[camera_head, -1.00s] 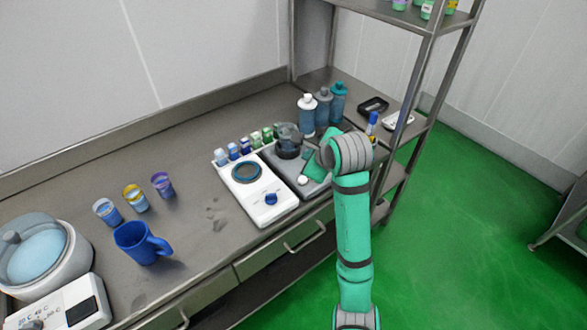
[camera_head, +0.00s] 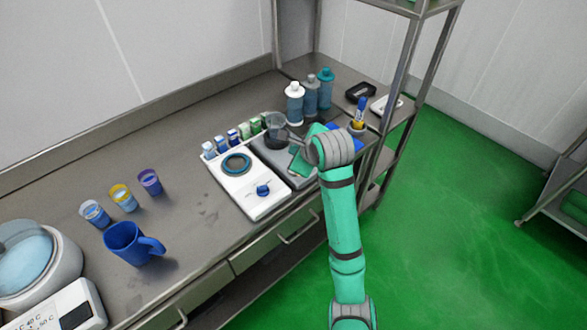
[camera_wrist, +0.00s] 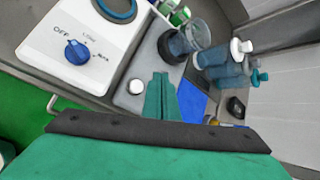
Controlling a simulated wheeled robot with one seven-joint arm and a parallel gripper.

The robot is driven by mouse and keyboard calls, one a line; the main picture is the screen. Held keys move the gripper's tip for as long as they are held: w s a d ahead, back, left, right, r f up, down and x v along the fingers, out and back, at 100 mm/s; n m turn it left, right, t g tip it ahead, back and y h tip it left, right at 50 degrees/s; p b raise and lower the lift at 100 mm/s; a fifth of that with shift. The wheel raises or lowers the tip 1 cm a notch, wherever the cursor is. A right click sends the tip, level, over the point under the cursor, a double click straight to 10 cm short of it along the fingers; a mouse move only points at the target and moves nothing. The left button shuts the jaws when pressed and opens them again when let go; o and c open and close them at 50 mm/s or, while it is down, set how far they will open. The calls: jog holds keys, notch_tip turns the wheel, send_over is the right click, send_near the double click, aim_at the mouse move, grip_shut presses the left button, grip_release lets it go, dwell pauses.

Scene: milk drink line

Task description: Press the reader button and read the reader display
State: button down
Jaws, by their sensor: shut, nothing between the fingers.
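The reader is a grey box (camera_wrist: 128,98) with a dark round well holding a clear cup (camera_wrist: 197,36) in the wrist view. It also shows in the head view (camera_head: 268,160), partly behind my arm. Its round white button (camera_wrist: 136,87) lies just left of my fingers. My gripper (camera_wrist: 162,76) is shut and empty over the reader, beside the button; contact cannot be told. It also shows in the head view (camera_head: 301,160). A bright blue flat panel (camera_wrist: 194,101) lies right of my fingers. No writing on it is legible, and I cannot tell whether it is the display.
A white hotplate (camera_head: 252,196) with a blue knob stands left of the reader. Several small vials (camera_head: 233,136) line up behind. Bottles (camera_head: 294,104) stand behind right. A blue mug (camera_head: 128,243) and small cups stand left, with bare counter between.

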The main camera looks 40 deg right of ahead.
jog(key=shift+f, duration=2.45)
jog(key=shift+f, duration=0.1)
jog(key=shift+f, duration=0.3)
jog(key=shift+f, duration=0.45)
dwell(1.0)
jog(key=shift+r, duration=0.9)
jog(key=shift+r, duration=2.45)
